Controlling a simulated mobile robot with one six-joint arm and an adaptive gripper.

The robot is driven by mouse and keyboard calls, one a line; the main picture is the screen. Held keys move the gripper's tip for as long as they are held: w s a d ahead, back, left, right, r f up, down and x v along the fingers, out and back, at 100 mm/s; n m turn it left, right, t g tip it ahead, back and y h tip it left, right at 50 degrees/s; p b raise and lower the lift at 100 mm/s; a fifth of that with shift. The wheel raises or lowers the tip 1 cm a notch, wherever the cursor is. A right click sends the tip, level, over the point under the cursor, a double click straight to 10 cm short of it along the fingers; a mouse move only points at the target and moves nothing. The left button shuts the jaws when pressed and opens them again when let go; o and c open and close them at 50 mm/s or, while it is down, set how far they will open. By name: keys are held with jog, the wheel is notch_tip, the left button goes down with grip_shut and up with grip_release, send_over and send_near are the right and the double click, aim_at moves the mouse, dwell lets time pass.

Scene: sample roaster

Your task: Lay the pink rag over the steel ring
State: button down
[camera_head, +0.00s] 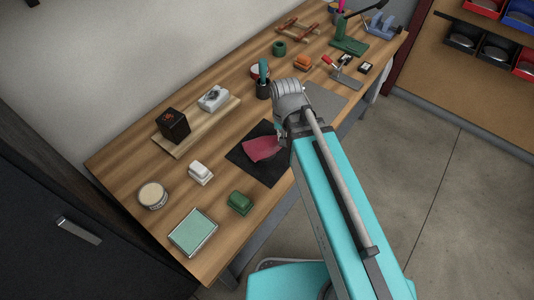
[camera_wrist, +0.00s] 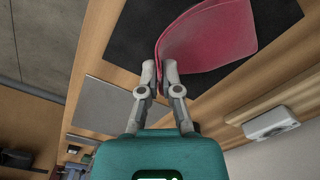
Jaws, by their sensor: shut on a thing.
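The pink rag (camera_head: 262,149) is over the black mat (camera_head: 243,163) on the wooden bench. In the wrist view the rag (camera_wrist: 212,38) spreads up and right from my gripper (camera_wrist: 163,70), whose fingertips are shut on its near edge. I cannot tell whether the rag's far part touches the mat. In the head view my arm mostly hides my gripper. A round, grey-rimmed piece with a pale top (camera_head: 152,195) stands at the bench's left end. I cannot tell whether it is the steel ring; no other clear steel ring shows.
A white block (camera_head: 201,172), a green block (camera_head: 240,203) and a green-topped tray (camera_head: 193,233) stand left of the mat. A board with a black box (camera_head: 173,125) lies behind. A dark cup (camera_head: 263,88) stands close to my wrist. Bare wood lies between the blocks.

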jog(key=shift+s+d+f+b, duration=0.2)
jog(key=shift+d+f+b, duration=0.5)
jog(key=shift+d+f, duration=0.25)
jog(key=shift+s+d+f+b, duration=0.2)
jog(key=shift+d+f+b, duration=0.5)
jog(key=shift+d, duration=0.3)
jog(key=shift+c, duration=2)
grip_release()
